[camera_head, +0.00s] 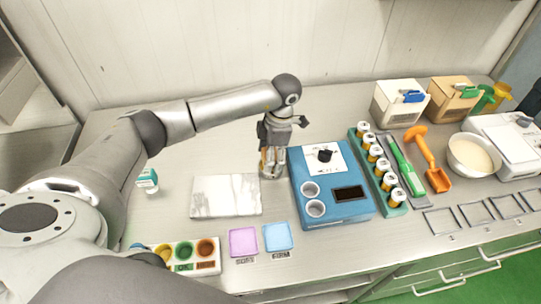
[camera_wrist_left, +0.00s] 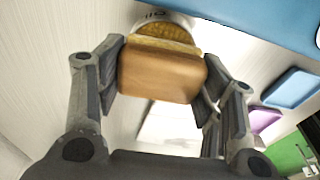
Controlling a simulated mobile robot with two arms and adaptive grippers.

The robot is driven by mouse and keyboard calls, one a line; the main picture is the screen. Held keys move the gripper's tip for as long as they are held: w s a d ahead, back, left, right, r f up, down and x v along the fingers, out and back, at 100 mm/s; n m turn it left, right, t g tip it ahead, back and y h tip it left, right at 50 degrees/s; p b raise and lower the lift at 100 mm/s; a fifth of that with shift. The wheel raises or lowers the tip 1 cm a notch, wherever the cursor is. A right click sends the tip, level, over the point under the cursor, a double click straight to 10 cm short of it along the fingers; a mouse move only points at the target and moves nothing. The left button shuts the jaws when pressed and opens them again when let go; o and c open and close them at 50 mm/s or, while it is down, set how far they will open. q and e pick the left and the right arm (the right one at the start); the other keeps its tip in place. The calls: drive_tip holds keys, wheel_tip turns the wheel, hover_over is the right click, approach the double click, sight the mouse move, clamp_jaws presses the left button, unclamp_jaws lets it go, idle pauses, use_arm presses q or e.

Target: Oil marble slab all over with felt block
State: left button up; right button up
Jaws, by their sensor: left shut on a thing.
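My left gripper (camera_head: 273,158) points down just left of the blue machine and is shut on the felt block (camera_wrist_left: 162,72), a tan wooden block with a yellowish pad. In the left wrist view the block sits between the two fingers (camera_wrist_left: 160,85). A small round dish with yellow content (camera_wrist_left: 165,30) lies right by the pad; I cannot tell whether they touch. The dish also shows under the gripper in the head view (camera_head: 272,174). The marble slab (camera_head: 226,196), white with grey veins, lies flat to the left of the gripper, with nothing on it. My right gripper is not in view.
The blue machine (camera_head: 333,205) stands close right of the gripper. A tray of coloured cups (camera_head: 212,267), a purple pad (camera_head: 243,242) and a light blue pad (camera_head: 278,237) lie in front. A small white-and-green container (camera_head: 147,181) stands left. Table behind the slab is clear.

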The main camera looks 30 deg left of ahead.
use_arm(q)
drive_tip(key=shift+r+p, duration=1.4)
drive_tip(key=shift+r, duration=1.6)
drive_tip(key=shift+s+d+m+b, duration=0.15)
drive_tip(key=shift+d+m+b, duration=0.1)
drive_tip(key=shift+m, duration=0.3)
drive_tip(key=shift+s+d+m+b, duration=0.15)
drive_tip(key=shift+m+b, duration=0.05)
drive_tip(key=shift+m, duration=0.35)
drive_tip(key=s+d+r+m+t+b, duration=0.1)
drive_tip(key=s+d+m+b, duration=0.2)
drive_tip(key=s+m, duration=0.4)
drive_tip(key=s+d+r+m+t+h+b, duration=0.1)
drive_tip(key=s+m, duration=0.6)
drive_tip(key=m, duration=0.9)
drive_tip(key=shift+s+d+r+m+t+b, duration=0.2)
drive_tip(key=shift+d+m+t+b, duration=0.25)
drive_tip(key=shift+d+b, duration=0.7)
drive_tip(key=shift+a, duration=0.25)
